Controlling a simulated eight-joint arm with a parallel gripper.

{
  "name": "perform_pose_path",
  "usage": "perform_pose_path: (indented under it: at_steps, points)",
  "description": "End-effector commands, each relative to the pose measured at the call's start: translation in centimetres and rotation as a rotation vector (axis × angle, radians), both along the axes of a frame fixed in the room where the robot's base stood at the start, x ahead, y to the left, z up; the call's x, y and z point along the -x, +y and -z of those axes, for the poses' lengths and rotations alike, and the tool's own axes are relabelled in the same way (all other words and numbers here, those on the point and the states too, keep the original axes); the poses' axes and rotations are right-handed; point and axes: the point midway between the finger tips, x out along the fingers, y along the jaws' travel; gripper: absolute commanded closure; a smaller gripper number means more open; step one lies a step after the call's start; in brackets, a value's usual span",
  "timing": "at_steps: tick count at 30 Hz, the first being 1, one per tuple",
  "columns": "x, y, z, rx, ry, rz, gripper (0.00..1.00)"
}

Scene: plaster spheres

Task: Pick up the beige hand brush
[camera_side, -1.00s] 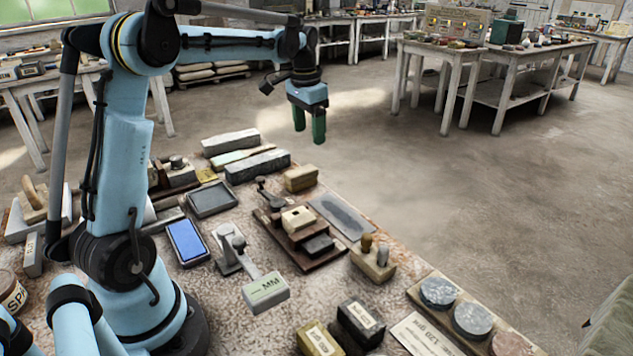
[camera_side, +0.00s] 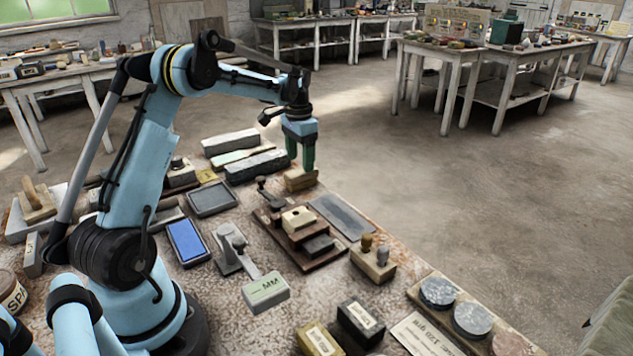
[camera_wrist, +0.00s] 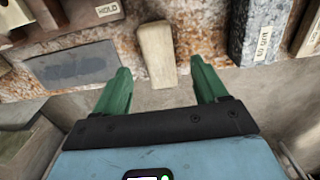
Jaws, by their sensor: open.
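The beige hand brush (camera_side: 301,182) lies near the far edge of the work table in the side view. In the wrist view it is a plain tan block (camera_wrist: 156,52), narrower toward its far end. My gripper (camera_side: 300,164) is open, with its green fingers pointing down at the brush. In the wrist view the brush shows between and just beyond the two fingertips (camera_wrist: 160,70), with a gap on each side. The fingers overlap the brush's top in the side view, and I cannot tell whether they touch it.
A grey stone block (camera_side: 257,166) lies left of the brush; its speckled end (camera_wrist: 260,28) shows right of my fingers. A dark flat slab (camera_side: 342,216) lies on the near side. A wooden board with blocks (camera_side: 275,228) stands close by. Open floor lies beyond the table edge.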

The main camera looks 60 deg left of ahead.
Motion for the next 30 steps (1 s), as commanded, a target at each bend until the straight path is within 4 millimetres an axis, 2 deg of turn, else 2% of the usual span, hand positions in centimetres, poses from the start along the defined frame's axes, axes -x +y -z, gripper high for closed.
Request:
perform_pose_path:
  at_steps: [9, 12, 19, 30]
  points:
    - [-0.2, -0.1, 4.2, 0.000, 0.000, 0.000, 0.28]
    - [-0.2, -0.1, 4.8, 0.000, -0.001, 0.000, 0.28]
    - [-0.2, -0.1, 4.9, 0.000, -0.001, 0.000, 0.28]
    - [-0.2, -0.1, 4.9, 0.000, 0.000, 0.000, 0.83]
